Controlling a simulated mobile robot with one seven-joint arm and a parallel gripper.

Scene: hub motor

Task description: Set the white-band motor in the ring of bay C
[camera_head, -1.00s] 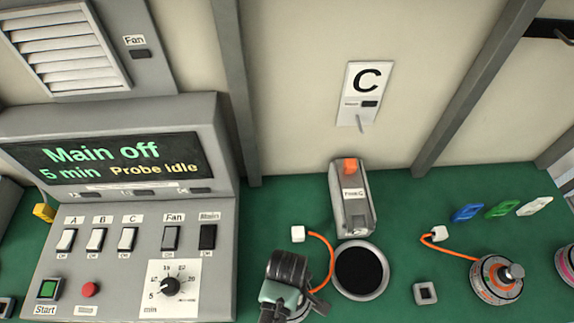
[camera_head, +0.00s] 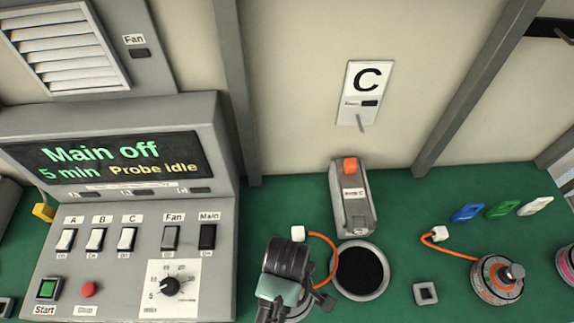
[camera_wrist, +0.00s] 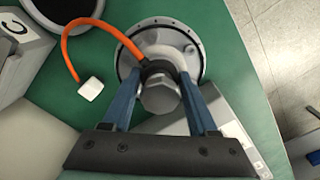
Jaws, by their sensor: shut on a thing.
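My gripper (camera_wrist: 160,80) is shut on the shaft end of a grey motor (camera_wrist: 138,62) in the wrist view, one blue finger on each side of the hex top. An orange cable runs from this motor to a white plug (camera_wrist: 90,88) on the green bench. The motor's band colour cannot be made out. In the head view my gripper (camera_head: 288,285) hides most of this motor. The ring of bay C (camera_head: 386,272) is just right of my gripper, an empty round rim with a dark inside. It also shows in the wrist view (camera_wrist: 127,8).
A grey clamp block with an orange button (camera_head: 351,195) stands behind the ring. A small square socket (camera_head: 426,293) lies to its right, then another motor (camera_head: 497,282) with an orange cable. The control panel (camera_head: 130,260) stands left. Several coloured tags (camera_head: 502,208) lie at back right.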

